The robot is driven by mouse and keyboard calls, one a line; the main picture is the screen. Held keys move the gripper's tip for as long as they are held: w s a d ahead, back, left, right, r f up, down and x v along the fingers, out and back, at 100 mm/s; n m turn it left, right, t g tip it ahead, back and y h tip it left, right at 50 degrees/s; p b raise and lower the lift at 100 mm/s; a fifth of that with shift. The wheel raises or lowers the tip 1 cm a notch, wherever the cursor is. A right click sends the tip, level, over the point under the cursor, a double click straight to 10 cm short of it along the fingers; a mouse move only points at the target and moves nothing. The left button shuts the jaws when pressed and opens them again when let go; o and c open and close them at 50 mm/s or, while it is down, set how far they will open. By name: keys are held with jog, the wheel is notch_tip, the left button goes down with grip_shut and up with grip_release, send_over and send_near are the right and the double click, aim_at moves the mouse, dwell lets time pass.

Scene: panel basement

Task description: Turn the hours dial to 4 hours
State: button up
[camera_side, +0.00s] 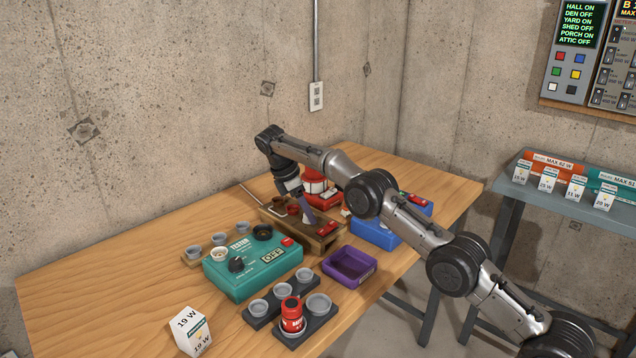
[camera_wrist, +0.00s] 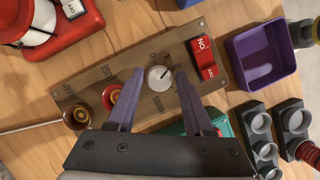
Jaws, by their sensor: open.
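A small white round dial (camera_wrist: 156,82) sits on a brown wooden panel (camera_wrist: 226,105) in the wrist view, with a dark mark toward its upper right.
On the panel are a red ON switch (camera_wrist: 204,58) and red (camera_wrist: 113,97) and brown (camera_wrist: 76,116) round fittings, with a rod at the left. A purple tray (camera_side: 349,267), teal tester (camera_side: 253,268), blue box (camera_side: 374,232) and red-and-white lantern (camera_side: 315,183) stand close by.

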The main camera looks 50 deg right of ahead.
jog(key=n+t, duration=0.1)
jog(key=n, duration=0.3)
jog(key=shift+s+n+t+h, duration=0.15)
jog(key=shift+n+t+h, duration=0.15)
jog(key=shift+t, duration=0.1)
jog(key=n+t, duration=0.1)
jog(key=n, duration=0.1)
jog(key=n+t, duration=0.1)
jog(key=n, duration=0.2)
jog(key=shift+s, duration=0.1)
jog(key=shift+a+r+n, duration=0.15)
jog(key=shift+r+n, duration=0.2)
jog(key=shift+n, duration=0.15)
jog(key=v, duration=1.4)
jog(key=s+r+m+t+y, duration=0.1)
jog(key=s+r+m+t, duration=0.1)
jog(key=s+r, duration=1)
jog(key=shift+s+d+r+t, duration=0.2)
jog(key=shift+d+r+t, duration=0.15)
jog(key=shift+r, duration=0.45)
jog(key=shift+o, duration=0.2)
